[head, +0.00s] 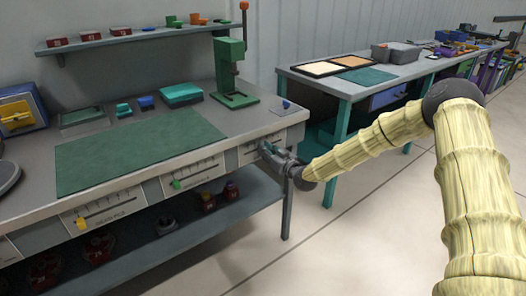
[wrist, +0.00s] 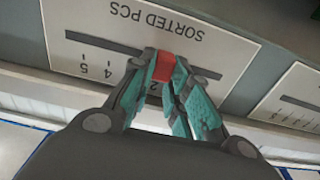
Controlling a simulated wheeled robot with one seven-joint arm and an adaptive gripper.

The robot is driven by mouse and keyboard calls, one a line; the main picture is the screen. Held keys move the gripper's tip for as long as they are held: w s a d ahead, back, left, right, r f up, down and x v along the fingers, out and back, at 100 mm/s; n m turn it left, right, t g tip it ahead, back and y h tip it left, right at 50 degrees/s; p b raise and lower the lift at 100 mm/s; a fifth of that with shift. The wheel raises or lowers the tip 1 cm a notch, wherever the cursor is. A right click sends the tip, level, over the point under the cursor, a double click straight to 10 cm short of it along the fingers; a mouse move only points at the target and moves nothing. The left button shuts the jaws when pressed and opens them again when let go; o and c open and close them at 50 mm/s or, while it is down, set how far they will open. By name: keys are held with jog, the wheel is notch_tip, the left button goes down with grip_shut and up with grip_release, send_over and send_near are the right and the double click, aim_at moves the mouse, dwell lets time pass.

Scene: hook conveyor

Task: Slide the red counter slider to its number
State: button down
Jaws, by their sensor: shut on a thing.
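The red counter slider (wrist: 164,67) sits in the dark slot of a white plate marked SORTED PCS (wrist: 215,52), which appears upside down in the wrist view. My gripper (wrist: 163,70) is shut on the slider, with a teal finger on each side. The 5 and 4 show to the left of the fingers, and a partly covered 2 shows just below the slider. The other numbers are hidden by the fingers. In the head view my gripper (head: 265,150) is at the right-hand plate (head: 247,153) on the bench front; the slider is not distinguishable there.
Two more slider plates are on the bench front, with a green slider (head: 176,184) and a yellow slider (head: 81,223). A green mat (head: 140,150) and a green press (head: 232,75) are on the bench top. A lower shelf (head: 190,232) holds several items.

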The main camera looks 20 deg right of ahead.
aim_at(247, 151)
jog(key=shift+s+a, duration=0.35)
jog(key=shift+a, duration=0.65)
jog(key=shift+s+a, duration=0.4)
jog(key=shift+a, duration=0.6)
jog(key=shift+s+a, duration=0.35)
jog(key=shift+a, duration=0.65)
jog(key=c, duration=1.4)
grip_release()
jog(key=shift+a, duration=0.2)
jog(key=shift+o, duration=0.2)
jog(key=shift+d, duration=0.15)
jog(key=shift+s+d, duration=0.15)
jog(key=shift+s, duration=0.05)
jog(key=v, duration=1.1)
jog(key=shift+s, duration=0.3)
